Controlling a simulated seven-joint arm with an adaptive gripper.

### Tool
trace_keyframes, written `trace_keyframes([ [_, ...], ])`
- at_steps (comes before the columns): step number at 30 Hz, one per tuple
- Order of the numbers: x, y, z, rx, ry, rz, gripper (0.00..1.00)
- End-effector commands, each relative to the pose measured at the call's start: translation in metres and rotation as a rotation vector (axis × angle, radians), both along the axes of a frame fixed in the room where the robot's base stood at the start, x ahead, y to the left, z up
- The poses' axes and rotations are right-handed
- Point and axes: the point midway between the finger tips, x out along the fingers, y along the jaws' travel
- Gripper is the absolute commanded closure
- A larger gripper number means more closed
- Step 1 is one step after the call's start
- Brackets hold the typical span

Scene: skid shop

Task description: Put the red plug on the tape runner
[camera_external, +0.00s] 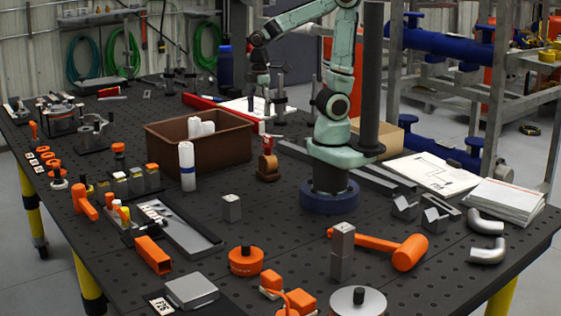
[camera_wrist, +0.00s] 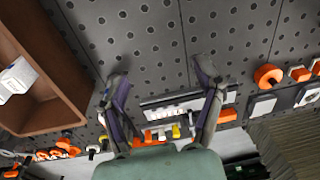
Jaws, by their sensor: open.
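My gripper (camera_wrist: 155,75) is open, with its two fingers spread and nothing between them but the holed table top further off. In the external view my wrist hangs behind the brown bin, and the fingertips are too small to make out. A brown-orange rounded piece (camera_external: 268,168), which looks like the tape runner, stands on the table right of the bin. A small red and pale piece (camera_external: 267,142) shows just above it; I cannot tell if this is the red plug or whether the two touch.
The brown bin (camera_external: 232,146) holds white rolls and also shows in the wrist view (camera_wrist: 75,110). A grey tray (camera_external: 180,232), an orange mallet (camera_external: 408,252) and grey blocks (camera_external: 342,241) stand in front.

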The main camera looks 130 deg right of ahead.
Motion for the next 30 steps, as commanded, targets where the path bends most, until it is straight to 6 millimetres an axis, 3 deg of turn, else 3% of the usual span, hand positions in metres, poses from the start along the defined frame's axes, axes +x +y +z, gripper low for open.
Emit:
trace_keyframes([
  [1,0.020,0.034,0.006,0.022,-0.014,0.041,0.32],
  [3,0.034,0.082,0.012,0.048,-0.005,0.066,0.32],
  [6,0.032,0.139,0.016,0.048,0.030,0.086,0.32],
  [9,0.019,0.173,0.017,0.022,0.061,0.088,0.32],
  [14,0.008,0.191,0.015,-0.007,0.083,0.077,0.32],
  [30,0.008,0.190,0.015,-0.007,0.083,0.070,0.32],
])
